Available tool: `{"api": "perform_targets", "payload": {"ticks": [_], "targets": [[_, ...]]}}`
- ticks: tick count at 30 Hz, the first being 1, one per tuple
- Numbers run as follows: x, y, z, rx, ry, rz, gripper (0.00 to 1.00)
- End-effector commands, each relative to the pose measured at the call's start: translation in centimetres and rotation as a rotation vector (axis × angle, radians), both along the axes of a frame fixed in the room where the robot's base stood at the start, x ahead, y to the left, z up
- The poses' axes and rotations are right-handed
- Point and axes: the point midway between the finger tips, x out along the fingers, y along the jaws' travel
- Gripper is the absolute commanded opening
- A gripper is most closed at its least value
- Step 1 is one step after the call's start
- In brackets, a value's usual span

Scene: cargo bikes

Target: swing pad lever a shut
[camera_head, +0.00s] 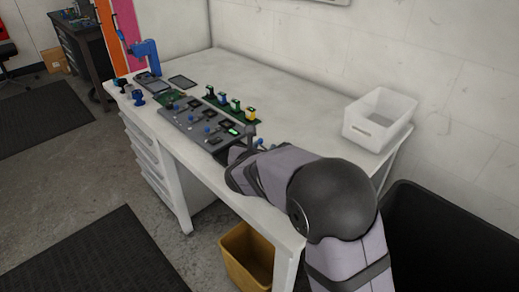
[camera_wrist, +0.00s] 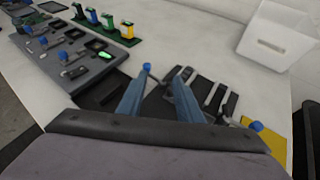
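Another blue-knobbed lever (camera_wrist: 256,126) is to the right, by a yellow patch (camera_wrist: 266,143). No label shows which is pad lever a, and its open or shut position is unclear. In the head view my arm hides the fingers.
A grey panel with several blue-knobbed levers (camera_head: 205,128) and a lit green display (camera_wrist: 98,46) lies to the left. Several green and yellow blocks (camera_head: 236,105) stand behind it. A white bin (camera_head: 379,119) is at the back right. The table's middle back (camera_head: 290,95) is clear.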

Motion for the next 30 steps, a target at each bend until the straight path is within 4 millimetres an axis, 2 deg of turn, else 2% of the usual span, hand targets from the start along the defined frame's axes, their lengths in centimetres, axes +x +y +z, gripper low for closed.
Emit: {"api": "perform_targets", "payload": {"ticks": [3, 7, 14, 30], "targets": [[0.7, 1.8, -0.3, -0.060, -0.019, 0.069, 0.33], [0.9, 2.4, -0.1, -0.079, -0.026, 0.092, 0.33], [1.7, 2.1, -0.4, -0.079, -0.024, 0.089, 0.33], [7.0, 1.3, -2.7, -0.076, -0.024, 0.087, 0.33]]}}
